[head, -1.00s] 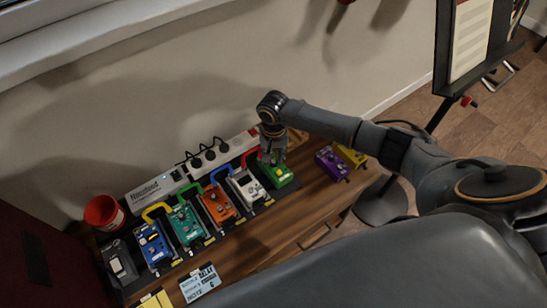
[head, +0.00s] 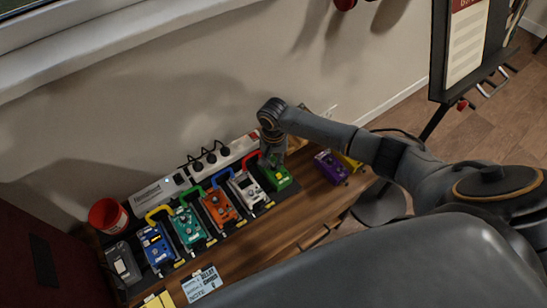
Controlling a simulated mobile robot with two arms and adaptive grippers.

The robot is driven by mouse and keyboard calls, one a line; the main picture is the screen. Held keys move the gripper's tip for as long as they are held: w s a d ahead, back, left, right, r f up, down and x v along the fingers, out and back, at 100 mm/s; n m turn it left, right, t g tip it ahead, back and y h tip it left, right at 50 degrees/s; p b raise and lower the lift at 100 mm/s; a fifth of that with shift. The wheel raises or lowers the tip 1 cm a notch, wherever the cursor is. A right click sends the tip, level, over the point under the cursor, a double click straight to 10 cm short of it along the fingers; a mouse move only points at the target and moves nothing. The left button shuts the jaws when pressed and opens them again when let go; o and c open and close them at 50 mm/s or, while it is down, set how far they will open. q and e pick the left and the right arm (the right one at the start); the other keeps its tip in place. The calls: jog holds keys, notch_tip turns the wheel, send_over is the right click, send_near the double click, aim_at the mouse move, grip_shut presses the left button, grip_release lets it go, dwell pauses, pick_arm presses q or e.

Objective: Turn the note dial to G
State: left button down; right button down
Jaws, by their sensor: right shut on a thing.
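My right gripper (head: 273,166) points down onto the far part of the green pedal (head: 281,182) at the right end of the pedal row. It is shut on what appears to be the note dial there. The fingers hide the dial, so its marking cannot be read. A card (head: 201,284) at the front edge has handwritten lines, with the word NOTE at the bottom; the letter is not readable now. My left gripper is out of view.
White (head: 249,189), orange (head: 219,207), teal (head: 188,230) and blue (head: 156,245) pedals stand left of the green one. A purple pedal (head: 331,167) is to its right. A power strip (head: 153,191) runs behind. A red cup (head: 107,215) stands at left.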

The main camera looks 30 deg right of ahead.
jog(key=m+p, duration=0.1)
jog(key=p, duration=0.1)
jog(key=m+p, duration=0.4)
jog(key=shift+s+r+p, duration=0.15)
jog(key=shift+r+p, duration=0.1)
jog(key=shift+p, duration=0.15)
jog(key=m+p, duration=0.2)
jog(key=shift+f+m, duration=0.1)
jog(key=shift+m, duration=0.3)
jog(key=shift+f+m+p, duration=0.15)
jog(key=shift+m+p, duration=0.7)
jog(key=shift+m, duration=0.45)
jog(key=shift+d, duration=0.1)
jog(key=c, duration=1.5)
grip_release()
jog(key=shift+c, duration=0.2)
